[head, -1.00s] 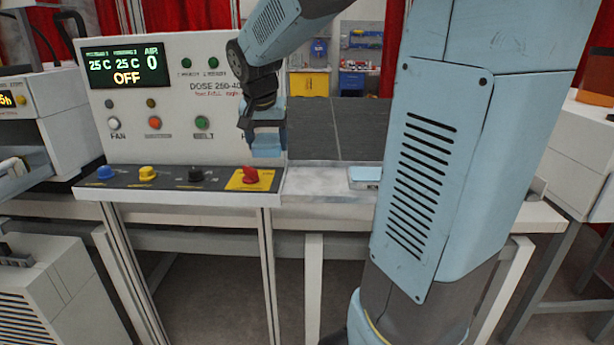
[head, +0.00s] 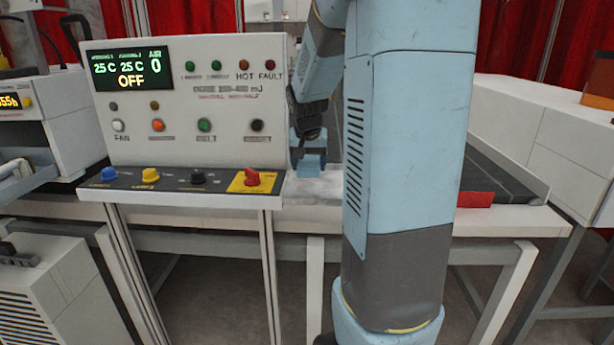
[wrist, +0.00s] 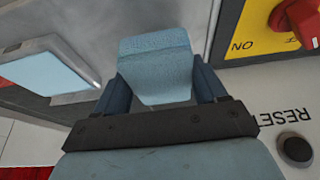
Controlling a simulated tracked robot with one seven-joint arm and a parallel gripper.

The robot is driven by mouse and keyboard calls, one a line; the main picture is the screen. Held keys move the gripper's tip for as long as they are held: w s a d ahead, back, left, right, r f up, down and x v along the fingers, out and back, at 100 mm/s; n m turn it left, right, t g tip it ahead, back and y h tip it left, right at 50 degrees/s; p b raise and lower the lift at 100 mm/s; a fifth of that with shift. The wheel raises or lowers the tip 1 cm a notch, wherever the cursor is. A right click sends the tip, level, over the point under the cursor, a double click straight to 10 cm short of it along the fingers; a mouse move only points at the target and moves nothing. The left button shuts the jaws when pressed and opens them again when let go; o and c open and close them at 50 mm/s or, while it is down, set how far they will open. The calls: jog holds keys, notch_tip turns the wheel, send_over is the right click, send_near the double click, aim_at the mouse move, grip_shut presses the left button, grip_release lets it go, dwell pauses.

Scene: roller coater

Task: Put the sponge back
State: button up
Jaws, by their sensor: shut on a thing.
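The light blue sponge (head: 311,167) is held in my gripper (head: 309,147), just right of the control panel and low over the pale metal strip. I cannot tell whether it touches the strip. In the wrist view, the sponge (wrist: 155,62) sits between the two dark blue fingers of my gripper (wrist: 160,85), which are shut on its sides. A flat square holder (wrist: 45,75) with a pale blue top and metal rim lies left of the sponge in the wrist view, apart from it. My arm hides that holder in the head view.
The control panel (head: 185,80) stands left of my gripper, with a red knob (head: 252,177) on a yellow plate close by. The pale metal strip (head: 325,190) lies below the gripper. A dark conveyor belt (head: 495,170) with a red piece (head: 474,199) lies to the right.

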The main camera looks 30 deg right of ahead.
jog(key=shift+d+f, duration=0.25)
jog(key=shift+f, duration=0.1)
jog(key=shift+d+f, duration=0.15)
jog(key=shift+f, duration=1.5)
jog(key=shift+f, duration=0.1)
jog(key=o, duration=0.9)
jog(key=shift+o, duration=0.2)
jog(key=v, duration=1)
jog(key=shift+r, duration=0.35)
jog(key=s+a+r+n+t+y, duration=0.1)
jog(key=s+a+n, duration=0.2)
jog(key=s+a, duration=0.5)
jog(key=s+a+r+n+t+y, duration=0.1)
jog(key=s+a+n, duration=0.2)
jog(key=s+a, duration=0.6)
jog(key=s, duration=0.4)
jog(key=shift+s+n, duration=0.4)
